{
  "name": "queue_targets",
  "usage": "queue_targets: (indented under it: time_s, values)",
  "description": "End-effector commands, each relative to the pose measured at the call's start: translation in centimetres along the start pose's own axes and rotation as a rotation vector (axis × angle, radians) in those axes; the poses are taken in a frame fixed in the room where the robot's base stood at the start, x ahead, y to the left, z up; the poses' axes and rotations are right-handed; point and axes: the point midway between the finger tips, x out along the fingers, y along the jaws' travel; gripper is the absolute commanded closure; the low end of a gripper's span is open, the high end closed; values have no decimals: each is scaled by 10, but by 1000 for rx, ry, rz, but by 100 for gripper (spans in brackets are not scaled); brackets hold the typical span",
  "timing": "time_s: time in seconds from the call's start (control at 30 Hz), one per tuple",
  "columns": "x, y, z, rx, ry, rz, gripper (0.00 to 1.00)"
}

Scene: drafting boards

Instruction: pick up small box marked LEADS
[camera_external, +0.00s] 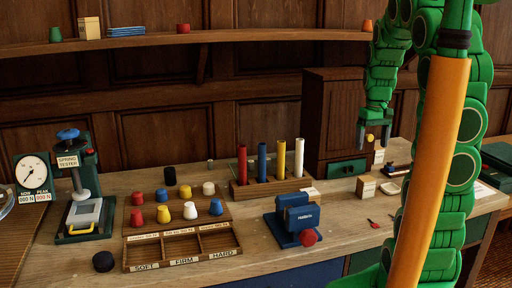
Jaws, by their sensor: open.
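A small beige box (366,187) stands on the workbench, right of centre. Its marking is too small to read, so I cannot tell if it says LEADS. My gripper (377,138) is open and empty above the bench, pointing down. It appears above and slightly right of the beige box, apart from it. Another pale box (90,28) sits on the wall shelf at the upper left, and its marking cannot be read either.
A blue device with a red knob (298,219) stands left of the beige box. A dark wooden cabinet (318,112) rises behind. A rack of coloured tubes (270,187) and a sorting tray (183,247) stand further left.

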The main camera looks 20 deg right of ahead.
Motion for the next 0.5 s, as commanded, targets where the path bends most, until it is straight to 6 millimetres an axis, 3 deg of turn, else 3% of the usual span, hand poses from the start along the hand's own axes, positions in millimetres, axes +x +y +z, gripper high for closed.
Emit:
queue_targets:
  time_s: [0.5]
  values:
    - [32, 0, 16, 588, -142, -367, 11]
